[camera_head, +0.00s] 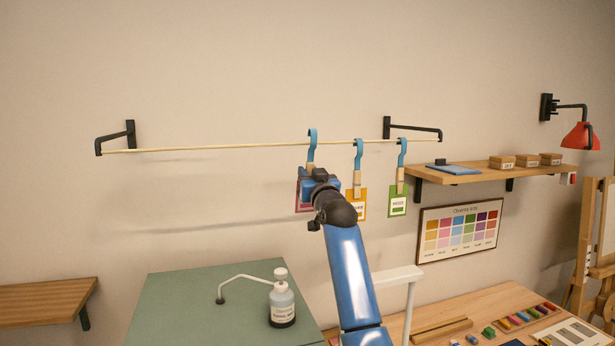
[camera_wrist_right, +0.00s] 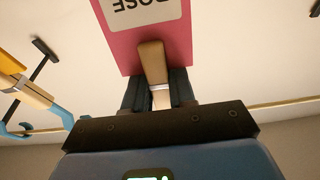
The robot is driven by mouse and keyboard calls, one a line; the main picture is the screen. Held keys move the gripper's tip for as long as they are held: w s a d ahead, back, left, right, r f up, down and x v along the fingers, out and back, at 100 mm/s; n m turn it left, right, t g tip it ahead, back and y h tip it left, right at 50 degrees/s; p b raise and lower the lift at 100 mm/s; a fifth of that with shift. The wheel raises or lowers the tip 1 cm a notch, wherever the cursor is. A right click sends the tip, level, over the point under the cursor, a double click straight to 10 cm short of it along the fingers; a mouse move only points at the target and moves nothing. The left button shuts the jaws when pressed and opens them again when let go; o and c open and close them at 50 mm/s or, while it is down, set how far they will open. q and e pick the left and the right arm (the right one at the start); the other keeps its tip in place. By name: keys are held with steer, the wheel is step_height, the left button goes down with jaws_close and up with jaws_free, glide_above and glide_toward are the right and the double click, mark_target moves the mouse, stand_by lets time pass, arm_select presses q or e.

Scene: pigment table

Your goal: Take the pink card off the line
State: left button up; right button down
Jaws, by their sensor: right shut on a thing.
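The pink card (camera_head: 299,199) hangs at the left of a row of three cards, mostly hidden behind my right gripper. Its blue hook (camera_head: 312,144) is still over the pale line (camera_head: 230,146). In the right wrist view the pink card (camera_wrist_right: 122,38) appears upside down, with a white label and a wooden peg (camera_wrist_right: 151,62) on its edge. My right gripper (camera_head: 314,180) is shut on this peg; its dark fingers (camera_wrist_right: 158,92) stand on both sides of it. My left gripper is not in view.
An orange card (camera_head: 361,210) and a green card (camera_head: 398,207) hang close to the right on similar hooks. Black brackets (camera_head: 130,134) hold the line. A shelf (camera_head: 545,171) with small boxes is at the right. A bottle (camera_head: 282,306) stands on the green-topped surface (camera_head: 180,300) below.

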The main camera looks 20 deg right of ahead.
steer(key=shift+r, duration=0.5)
steer(key=shift+s+f, duration=0.15)
steer(key=shift+s, duration=0.1)
steer(key=shift+s+a+b, duration=0.15)
steer(key=shift+s+b, duration=0.2)
steer(key=shift+b, duration=0.1)
steer(key=shift+s+b, duration=1)
steer(key=shift+s, duration=0.35)
steer(key=shift+s+d+b, duration=0.2)
steer(key=shift+s+b, duration=0.75)
steer(key=shift+s, duration=1)
steer(key=shift+s, duration=0.1)
